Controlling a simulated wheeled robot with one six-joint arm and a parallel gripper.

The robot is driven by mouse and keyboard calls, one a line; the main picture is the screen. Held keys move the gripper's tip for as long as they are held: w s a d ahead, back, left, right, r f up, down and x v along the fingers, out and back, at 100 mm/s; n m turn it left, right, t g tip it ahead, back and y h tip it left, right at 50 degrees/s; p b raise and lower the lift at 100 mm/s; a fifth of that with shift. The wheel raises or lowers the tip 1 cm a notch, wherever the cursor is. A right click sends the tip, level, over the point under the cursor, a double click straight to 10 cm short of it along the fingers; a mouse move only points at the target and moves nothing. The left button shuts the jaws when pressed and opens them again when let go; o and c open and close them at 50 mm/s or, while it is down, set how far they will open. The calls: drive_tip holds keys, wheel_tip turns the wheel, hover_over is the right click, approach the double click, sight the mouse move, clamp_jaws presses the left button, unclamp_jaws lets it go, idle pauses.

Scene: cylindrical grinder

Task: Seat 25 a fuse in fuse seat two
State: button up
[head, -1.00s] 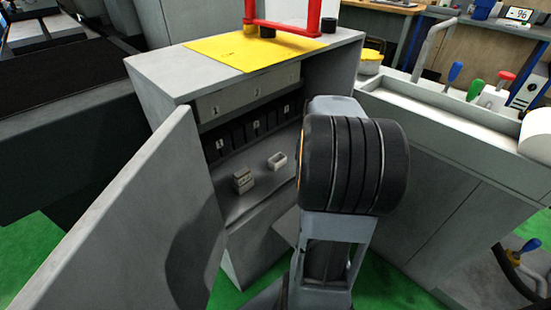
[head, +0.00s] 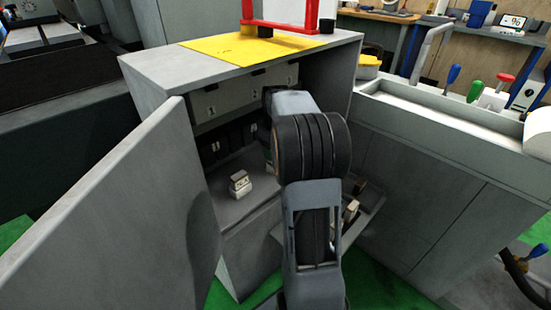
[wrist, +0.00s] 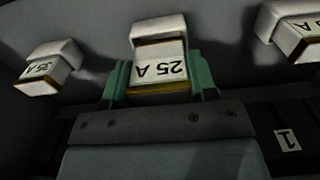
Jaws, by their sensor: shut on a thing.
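In the wrist view my gripper (wrist: 160,82) has its green jaw pads closed on the sides of a fuse marked 25 A (wrist: 158,68), with a white cap and brassy edges. Its label reads upside down there. A dark row with a tag marked 1 (wrist: 287,140) shows at the lower right. In the head view the arm reaches into the open cabinet (head: 245,75) and hides the gripper and held fuse. Dark fuse seats (head: 222,143) with small tags line its back, below a numbered panel (head: 245,97). Seat two cannot be made out clearly.
In the wrist view a 35 A fuse (wrist: 42,68) is at left and another fuse (wrist: 298,32) at right. A small block (head: 240,185) stands on the cabinet shelf. The open door (head: 120,210) bounds the left; a ledge with small blocks (head: 351,210) lies right.

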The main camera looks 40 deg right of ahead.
wheel_tip(320, 180, down, 2)
drive_tip(key=shift+s+f+b, duration=0.1)
drive_tip(key=shift+s+b, duration=0.05)
drive_tip(key=shift+b, duration=0.2)
drive_tip(key=shift+c, duration=0.5)
drive_tip(key=shift+f, duration=0.35)
drive_tip(key=shift+c, duration=1.1)
drive_tip(key=o, duration=1.4)
drive_tip(key=shift+o, duration=0.2)
drive_tip(key=shift+r+p, duration=1.8)
drive_tip(key=shift+r, duration=2.15)
